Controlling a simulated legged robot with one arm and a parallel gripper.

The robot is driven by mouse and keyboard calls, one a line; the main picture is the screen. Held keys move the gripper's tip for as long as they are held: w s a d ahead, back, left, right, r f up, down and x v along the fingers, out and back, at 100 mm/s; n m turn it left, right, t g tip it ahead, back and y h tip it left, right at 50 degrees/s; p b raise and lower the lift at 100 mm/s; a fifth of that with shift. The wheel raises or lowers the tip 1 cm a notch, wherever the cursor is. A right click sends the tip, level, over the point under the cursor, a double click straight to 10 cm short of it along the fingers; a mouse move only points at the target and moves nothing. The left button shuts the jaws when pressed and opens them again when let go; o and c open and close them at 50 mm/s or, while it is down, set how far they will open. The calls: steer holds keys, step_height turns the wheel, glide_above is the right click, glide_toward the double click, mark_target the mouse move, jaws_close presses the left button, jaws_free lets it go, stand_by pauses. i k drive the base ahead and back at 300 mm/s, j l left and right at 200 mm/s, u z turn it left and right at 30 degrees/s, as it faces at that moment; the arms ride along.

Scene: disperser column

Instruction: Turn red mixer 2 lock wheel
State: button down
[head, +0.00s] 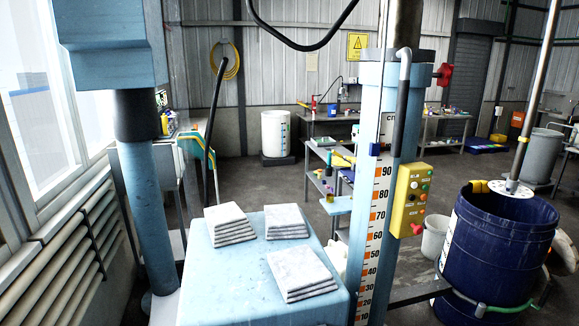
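A red lock wheel (444,74) sticks out from the right side of the light blue disperser column (374,118), near its top. It is seen nearly edge-on, so its turn angle cannot be told. The column carries a centimetre scale (376,220) and a yellow control box (409,200) with several buttons. A metal mixer shaft (537,90) goes down to the dark blue drum (500,245) at the right. My gripper is not in view.
A light blue platform (225,290) with stacks of white sacks (230,222) stands left of the column. A grey bucket (434,236) sits between column and drum. A black arm (420,292) spans low toward the drum. Open floor (270,180) lies behind.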

mark_target(443, 74)
steer(key=i+l+u, duration=0.1)
steer(key=l, duration=0.65)
steer(key=i+l+u, duration=0.1)
steer(key=l, duration=0.65)
steer(key=i+l, duration=0.15)
steer(key=l, duration=0.6)
steer(key=i+l+u, duration=0.15)
steer(key=l, duration=0.65)
steer(key=i+l, duration=0.1)
steer(key=l, duration=0.7)
steer(key=u, duration=0.05)
